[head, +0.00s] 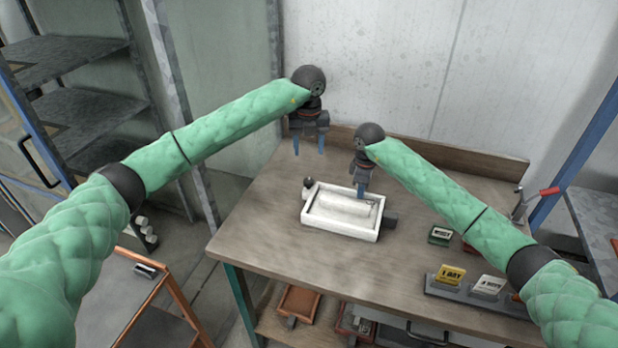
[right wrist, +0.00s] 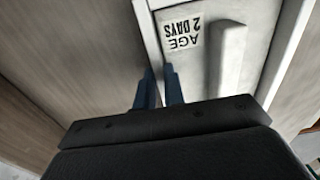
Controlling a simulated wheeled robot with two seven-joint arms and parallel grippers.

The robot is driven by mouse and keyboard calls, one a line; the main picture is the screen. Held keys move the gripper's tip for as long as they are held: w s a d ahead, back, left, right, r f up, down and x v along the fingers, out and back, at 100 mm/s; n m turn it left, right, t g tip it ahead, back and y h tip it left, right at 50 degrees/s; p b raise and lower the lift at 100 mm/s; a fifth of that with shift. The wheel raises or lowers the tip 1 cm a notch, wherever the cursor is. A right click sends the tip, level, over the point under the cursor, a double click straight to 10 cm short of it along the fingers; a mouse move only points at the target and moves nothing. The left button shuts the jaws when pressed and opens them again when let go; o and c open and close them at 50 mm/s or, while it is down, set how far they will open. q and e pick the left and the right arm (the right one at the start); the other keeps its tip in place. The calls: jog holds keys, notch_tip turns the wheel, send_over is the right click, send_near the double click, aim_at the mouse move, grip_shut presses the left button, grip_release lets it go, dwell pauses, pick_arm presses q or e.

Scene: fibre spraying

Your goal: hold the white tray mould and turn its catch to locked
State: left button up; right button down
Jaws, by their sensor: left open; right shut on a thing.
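The white tray mould (head: 338,230) lies on the wooden bench top. Its label reads "AGE 2 DAYS" in the right wrist view, where its wall (right wrist: 147,30) runs up from my fingers. A dark round knob (head: 309,183) sits at its far left corner and a dark block (head: 390,219) at its right end; I cannot tell which is the catch or how it is turned. My right gripper (head: 361,192) is shut on the mould's far wall; its fingers also show in the right wrist view (right wrist: 160,88). My left gripper (head: 309,149) is open and empty, above the bench behind the knob.
The wooden bench (head: 265,228) is clear left of the mould. A low back board (head: 450,160) edges it. At the right are a green-edged card block (head: 440,236), a rack with yellow (head: 451,275) and white tags, and a red-handled clamp (head: 549,191). Trays sit below.

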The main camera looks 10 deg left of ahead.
aim_at(309, 180)
pick_arm(q)
notch_tip(309, 180, down, 12)
dwell(0.6)
jog(key=c, duration=1)
